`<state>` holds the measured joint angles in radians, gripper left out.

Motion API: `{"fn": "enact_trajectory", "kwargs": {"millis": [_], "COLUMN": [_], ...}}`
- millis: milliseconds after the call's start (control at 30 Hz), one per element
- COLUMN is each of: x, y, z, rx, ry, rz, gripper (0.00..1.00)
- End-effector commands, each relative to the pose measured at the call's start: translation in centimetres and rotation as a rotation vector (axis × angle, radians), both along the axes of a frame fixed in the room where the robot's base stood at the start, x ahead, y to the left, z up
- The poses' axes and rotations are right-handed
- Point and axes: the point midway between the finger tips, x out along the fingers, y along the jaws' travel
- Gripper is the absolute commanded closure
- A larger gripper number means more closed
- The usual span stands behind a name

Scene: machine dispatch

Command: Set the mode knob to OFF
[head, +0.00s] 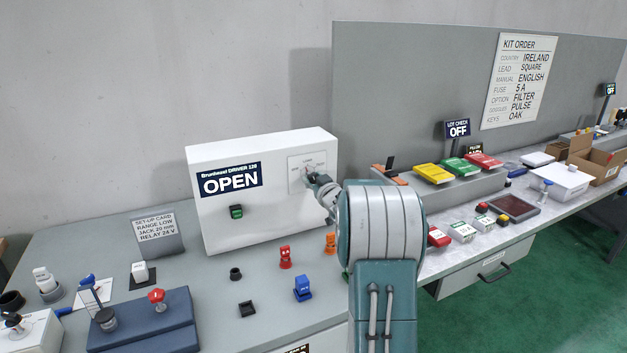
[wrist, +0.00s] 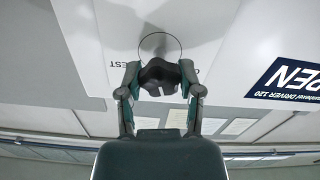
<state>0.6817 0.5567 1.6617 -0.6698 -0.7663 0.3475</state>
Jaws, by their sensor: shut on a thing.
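The mode knob is a dark knob (wrist: 158,78) on the front of a white box (head: 265,215) labelled "Brunhead DRIVER 120", with an "OPEN" sign (head: 230,181). In the head view, it sits on a small marked plate (head: 296,165) at the upper right of the box front and is mostly hidden by my gripper (head: 314,180). In the wrist view, my gripper (wrist: 158,76) is shut on the knob, one finger on each side. Part of a word, "EST", shows beside it. The other markings are too small or covered, so I cannot tell the knob's setting.
A green switch (head: 236,211) is on the box front. A set-up card (head: 158,232) stands to the left. Red (head: 286,256) and blue (head: 303,288) parts stand on the table in front.

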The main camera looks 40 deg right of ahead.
Motion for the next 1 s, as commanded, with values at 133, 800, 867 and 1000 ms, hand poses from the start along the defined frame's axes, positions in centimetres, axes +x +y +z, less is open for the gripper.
{"fn": "enact_trajectory", "kwargs": {"millis": [133, 800, 867, 1000], "x": [0.11, 0.19, 0.2, 0.21], "y": [0.13, 0.31, 0.32, 0.35], "z": [0.17, 0.14, 0.13, 0.12], "rx": [-0.136, -0.636, -0.659, -0.695], "ry": [0.029, 0.148, 0.153, 0.162], "rz": [0.002, 0.004, 0.004, 0.004], "gripper": [1.0, 1.0, 1.0, 1.0]}}
